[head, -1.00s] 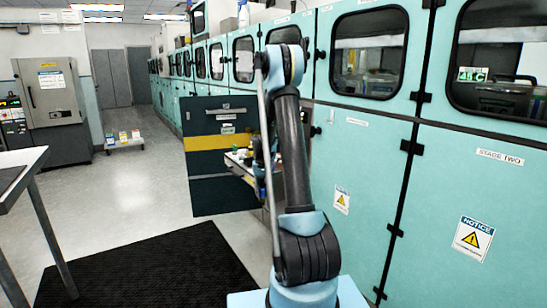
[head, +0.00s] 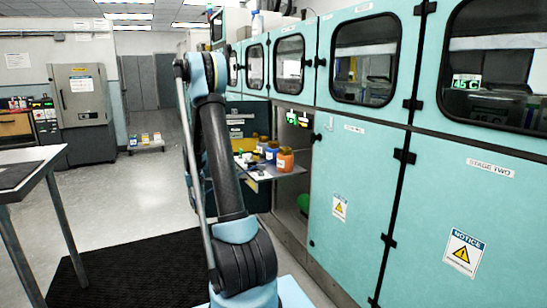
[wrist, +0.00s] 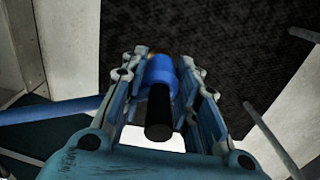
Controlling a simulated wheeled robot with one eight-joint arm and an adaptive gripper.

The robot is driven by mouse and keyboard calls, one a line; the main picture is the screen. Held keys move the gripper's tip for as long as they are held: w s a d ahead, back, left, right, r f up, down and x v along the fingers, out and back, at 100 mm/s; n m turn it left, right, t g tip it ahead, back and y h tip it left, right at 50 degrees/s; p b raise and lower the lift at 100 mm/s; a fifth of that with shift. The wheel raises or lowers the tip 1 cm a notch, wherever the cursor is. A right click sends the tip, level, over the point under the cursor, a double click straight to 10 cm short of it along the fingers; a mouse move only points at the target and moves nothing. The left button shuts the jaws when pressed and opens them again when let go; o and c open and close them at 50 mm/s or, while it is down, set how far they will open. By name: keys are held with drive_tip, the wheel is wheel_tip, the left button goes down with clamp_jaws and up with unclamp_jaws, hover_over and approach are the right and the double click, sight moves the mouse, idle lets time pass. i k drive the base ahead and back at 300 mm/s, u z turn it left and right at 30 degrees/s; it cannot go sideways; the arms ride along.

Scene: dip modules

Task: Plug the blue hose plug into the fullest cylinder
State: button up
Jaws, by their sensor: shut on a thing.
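In the wrist view my gripper (wrist: 165,78) is shut on the blue hose plug (wrist: 161,72), which has a blue body and a black round end facing the camera. The plug is held between the two fingers, above the dark mat. In the head view my gripper and the plug are hidden behind my arm. No cylinder with a readable fill level can be made out. Small green displays (head: 297,119) glow inside the open cabinet bay, too small to read.
An open teal cabinet bay has a pulled-out shelf (head: 262,172) with an orange jar (head: 285,160) and a blue-and-white jar (head: 271,152). Closed teal doors (head: 362,190) line the right. A table (head: 30,160) stands left. The floor (head: 130,200) between is clear, with a black mat (head: 130,270).

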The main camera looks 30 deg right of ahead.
sight(285, 156)
drive_tip(key=z, duration=0.05)
drive_tip(key=k, duration=1)
drive_tip(key=z, duration=0.75)
drive_tip(key=i, duration=0.9)
drive_tip(key=u, duration=0.05)
